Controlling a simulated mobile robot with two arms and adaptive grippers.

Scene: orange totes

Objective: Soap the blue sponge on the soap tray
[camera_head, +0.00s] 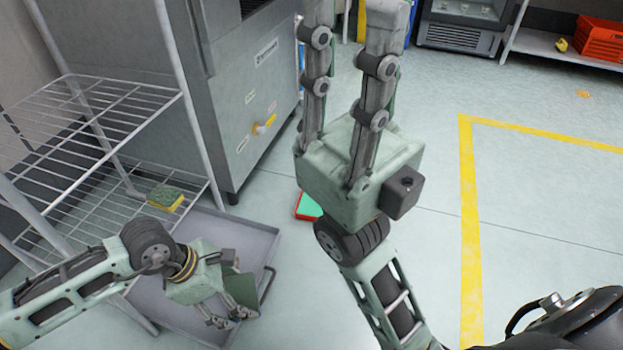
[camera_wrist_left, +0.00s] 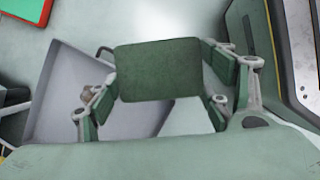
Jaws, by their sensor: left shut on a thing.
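My left gripper (camera_head: 225,310) is shut on a flat pad with a dark green face (camera_wrist_left: 158,70), probably the sponge; I see no blue side on it. The pad's edge also shows in the head view (camera_head: 240,288). The gripper and pad are over the right part of a grey tray (camera_head: 235,232) beside the wire rack; the tray lies behind the pad in the left wrist view (camera_wrist_left: 65,90). Whether the pad touches the tray, I cannot tell. No soap shows. My right gripper (camera_head: 352,15) points up the picture, its fingers apart and empty, tips near the top edge.
A yellow and green sponge (camera_head: 165,198) lies on the wire rack (camera_head: 90,100). A red and green item (camera_head: 308,206) is partly hidden behind my right gripper. A steel cabinet (camera_head: 250,90) stands behind. Open floor (camera_head: 550,230) lies to the right.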

